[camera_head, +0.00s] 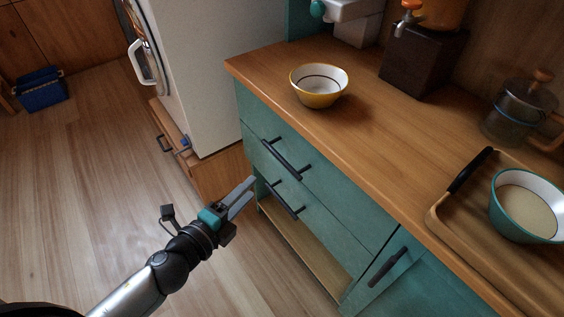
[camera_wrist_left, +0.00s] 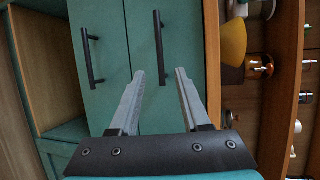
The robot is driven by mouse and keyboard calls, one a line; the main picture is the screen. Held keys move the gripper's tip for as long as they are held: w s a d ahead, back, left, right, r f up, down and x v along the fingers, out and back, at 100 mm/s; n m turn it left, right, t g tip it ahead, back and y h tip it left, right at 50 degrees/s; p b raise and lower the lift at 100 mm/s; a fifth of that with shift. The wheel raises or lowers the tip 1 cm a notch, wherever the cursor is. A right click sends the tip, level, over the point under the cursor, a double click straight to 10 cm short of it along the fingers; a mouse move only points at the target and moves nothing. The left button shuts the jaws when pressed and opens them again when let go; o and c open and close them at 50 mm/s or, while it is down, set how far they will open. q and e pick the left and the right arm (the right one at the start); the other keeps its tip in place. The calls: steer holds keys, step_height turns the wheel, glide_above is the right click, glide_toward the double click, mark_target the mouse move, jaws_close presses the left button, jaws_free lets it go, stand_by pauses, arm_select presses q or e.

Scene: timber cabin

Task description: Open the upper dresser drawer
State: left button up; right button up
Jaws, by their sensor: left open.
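The teal dresser has an upper drawer (camera_head: 318,176) whose front looks flush with the cabinet, with a dark bar handle (camera_head: 280,159). A lower drawer handle (camera_head: 283,200) sits below it. My left gripper (camera_head: 252,187) is open and empty, in front of the drawers near the left ends of the handles. In the left wrist view, turned sideways, the upper handle (camera_wrist_left: 158,46) lines up between the open fingertips (camera_wrist_left: 160,74), and the lower handle (camera_wrist_left: 88,56) lies left of them. The fingers seem apart from the handle; the exact gap is unclear. My right gripper is not in view.
The wooden countertop (camera_head: 385,140) holds a yellow-white bowl (camera_head: 319,86), a tray (camera_head: 436,218) with a teal bowl (camera_head: 525,206), and a glass pot (camera_head: 518,108). An open shelf (camera_head: 315,252) lies below the drawers. A white appliance (camera_head: 203,70) stands left.

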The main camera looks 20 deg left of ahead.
mark_target(279, 160)
arm_select(q)
steer(key=b+x, duration=0.1)
steer(key=x, duration=1.1)
steer(key=shift+w, duration=0.4)
steer(key=shift+b+x, duration=0.35)
steer(key=shift+x, duration=0.6)
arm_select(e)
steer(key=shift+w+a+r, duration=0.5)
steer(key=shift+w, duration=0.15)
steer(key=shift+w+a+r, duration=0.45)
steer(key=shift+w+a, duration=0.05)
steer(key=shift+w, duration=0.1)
arm_select(q)
jaws_close()
